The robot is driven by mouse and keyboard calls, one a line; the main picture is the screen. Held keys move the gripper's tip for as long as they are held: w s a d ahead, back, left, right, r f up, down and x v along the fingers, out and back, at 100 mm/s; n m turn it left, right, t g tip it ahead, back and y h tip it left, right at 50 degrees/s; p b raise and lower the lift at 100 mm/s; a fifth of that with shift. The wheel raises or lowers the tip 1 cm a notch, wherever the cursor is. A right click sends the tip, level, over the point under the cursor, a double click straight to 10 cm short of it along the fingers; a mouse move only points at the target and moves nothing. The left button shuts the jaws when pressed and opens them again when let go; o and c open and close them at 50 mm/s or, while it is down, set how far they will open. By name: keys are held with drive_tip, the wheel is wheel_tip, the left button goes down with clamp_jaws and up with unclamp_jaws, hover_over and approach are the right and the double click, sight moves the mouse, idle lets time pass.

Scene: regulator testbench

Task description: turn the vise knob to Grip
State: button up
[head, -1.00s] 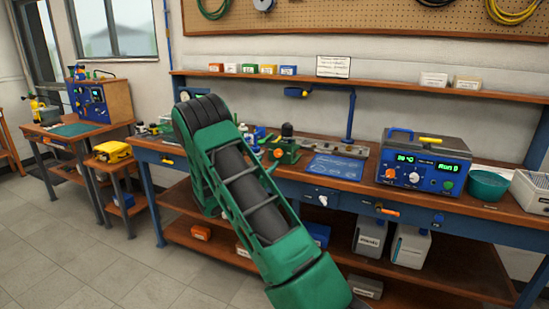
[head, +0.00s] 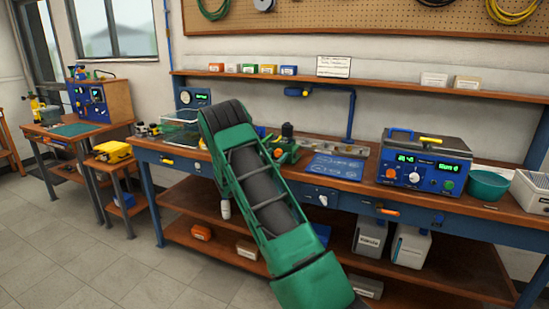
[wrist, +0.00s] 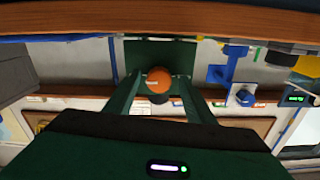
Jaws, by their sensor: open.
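The green vise (head: 288,148) stands on the bench in the head view, partly covered by my arm. In the wrist view, which is upside down, a round orange knob (wrist: 158,80) shows in front of a green plate (wrist: 160,50), which looks like the vise body. My gripper (wrist: 161,77) is open, with one dark green finger on each side of the knob in the picture. I cannot tell whether the fingers touch the knob or how far off it is. The knob's pointer and labels are too small to read. My gripper is hidden behind my arm in the head view.
A blue mat (head: 336,167) lies right of the vise. A blue instrument box (head: 424,165) and a teal bowl (head: 487,185) stand further right. A blue lamp arm (head: 351,115) rises behind the mat. The bench front carries an orange handle (head: 388,211).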

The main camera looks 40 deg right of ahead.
drive_tip(key=c, duration=1.1)
drive_tip(key=shift+o, duration=0.2)
drive_tip(key=shift+m, duration=0.6)
drive_tip(key=o, duration=1.1)
drive_tip(key=shift+c, duration=0.2)
drive_tip(key=shift+a, duration=0.15)
drive_tip(key=v, duration=1)
drive_tip(key=shift+a, duration=0.2)
drive_tip(key=shift+s, duration=0.15)
